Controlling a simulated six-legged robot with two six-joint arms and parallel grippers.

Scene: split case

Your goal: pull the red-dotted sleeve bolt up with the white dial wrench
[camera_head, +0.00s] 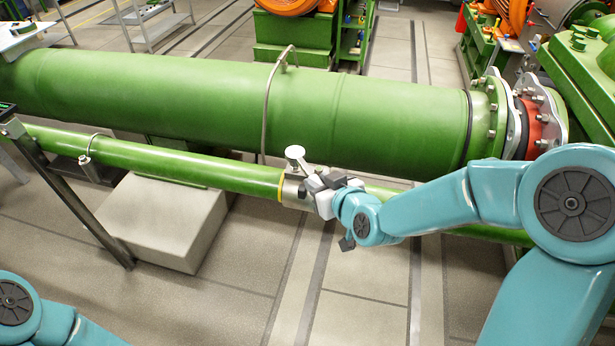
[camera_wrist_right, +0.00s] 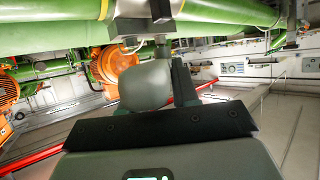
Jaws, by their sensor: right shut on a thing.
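A thin green pipe carries a silver sleeve (camera_head: 293,191) with a yellow ring at its left edge. The white dial wrench (camera_head: 295,153) shows its round white head just above the sleeve. My right gripper (camera_head: 328,184) is at the sleeve's right side, shut on the wrench, whose grip is mostly hidden by the fingers and wrist. In the right wrist view my dark gripper (camera_wrist_right: 148,85) fills the middle, with the silver sleeve (camera_wrist_right: 135,28) just beyond it. I cannot make out a red dot or tell which bolt the wrench touches. My left gripper is out of view.
A large green pipe (camera_head: 200,95) runs behind the thin pipe, with a thin grey hose (camera_head: 266,105) arching over it. A pale block (camera_head: 165,220) stands under the thin pipe. A dark post (camera_head: 75,195) leans at left. The floor in front is clear.

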